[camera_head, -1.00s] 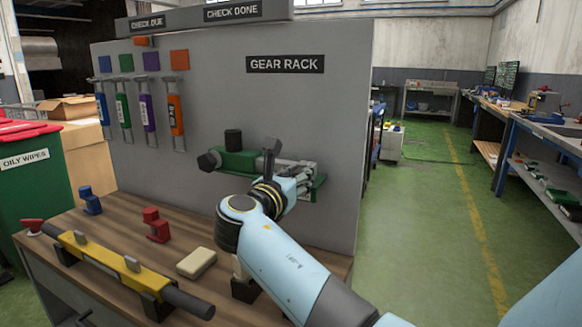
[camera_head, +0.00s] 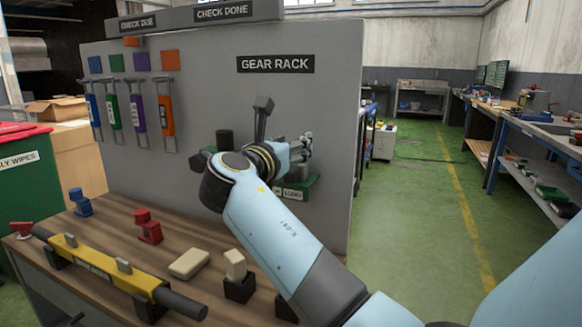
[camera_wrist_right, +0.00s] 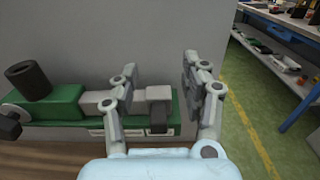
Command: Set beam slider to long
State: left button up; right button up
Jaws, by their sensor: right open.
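The green beam unit (camera_head: 306,187) is mounted against the grey panel. In the head view my right arm hides much of it, and a label on its front reads LONG. In the right wrist view the unit's green base (camera_wrist_right: 60,108) carries a dark upright cylinder, grey sliding parts and a dark block (camera_wrist_right: 158,120) near its right end. Small white labels line its front edge. My right gripper (camera_wrist_right: 160,72) is open and empty, its fingers spread above the right end of the unit. It also shows in the head view (camera_head: 302,150). My left gripper is not in view.
The wooden bench holds a yellow bar (camera_head: 100,267) with dark ends, a red fixture (camera_head: 148,226), a blue fixture (camera_head: 80,201) and a cream block (camera_head: 189,263). Coloured-handled tools hang on the panel (camera_head: 200,100). Green floor (camera_head: 420,230) is open at right.

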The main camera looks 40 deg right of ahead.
aim_at(291, 173)
jog(key=shift+r, duration=1.75)
